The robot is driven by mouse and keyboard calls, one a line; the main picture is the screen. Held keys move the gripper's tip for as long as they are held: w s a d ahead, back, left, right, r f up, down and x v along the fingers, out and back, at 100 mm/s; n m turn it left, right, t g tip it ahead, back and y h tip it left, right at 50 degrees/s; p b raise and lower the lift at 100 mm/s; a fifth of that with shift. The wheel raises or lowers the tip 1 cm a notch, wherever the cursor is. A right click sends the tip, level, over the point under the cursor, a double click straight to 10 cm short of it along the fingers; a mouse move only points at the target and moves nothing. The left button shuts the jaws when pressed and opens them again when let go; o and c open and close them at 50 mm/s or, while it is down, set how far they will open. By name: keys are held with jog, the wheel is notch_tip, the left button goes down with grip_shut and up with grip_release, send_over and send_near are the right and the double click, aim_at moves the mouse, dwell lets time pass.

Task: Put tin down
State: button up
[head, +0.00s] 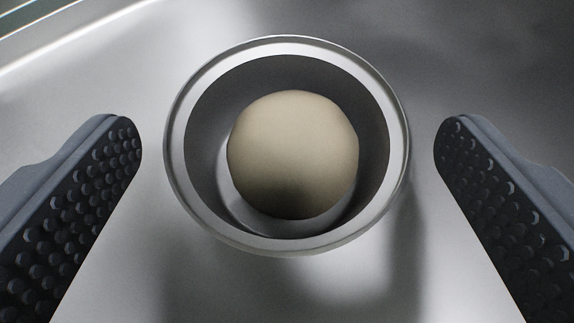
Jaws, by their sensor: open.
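A round metal tin (180,150) stands upright on a shiny metal surface in the middle of the head view. A pale ball of dough (293,153) sits inside it, with bare tin floor showing around it. My gripper (288,145) is open, with one dark studded finger on each side of the tin. A gap shows between each fingertip and the tin's rim, so neither finger touches it. The tin's underside is hidden.
The brushed metal surface (480,60) is clear around the tin. A straight edge (60,42) of this surface runs across the top left corner, with a darker area beyond it.

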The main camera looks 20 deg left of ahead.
jog(key=v, duration=0.9)
jog(key=w+d+r+m+t+h, duration=0.15)
jog(key=d+r, duration=0.25)
jog(key=r, duration=0.8)
jog(key=w+d+r+m+t+h, duration=0.1)
jog(key=d+r+t+h, duration=0.15)
jog(key=r, duration=1.05)
jog(key=s+d+r, duration=0.3)
jog(key=s+r, duration=0.1)
jog(key=r, duration=0.4)
jog(key=s+d+r+m, duration=0.1)
jog(key=s+d+r, duration=0.3)
jog(key=r, duration=0.4)
jog(key=s+d+r, duration=0.4)
jog(key=s+r, duration=0.2)
jog(key=r, duration=0.2)
jog(key=shift+s+r, duration=0.2)
jog(key=shift+r, duration=0.2)
jog(key=shift+b, duration=0.3)
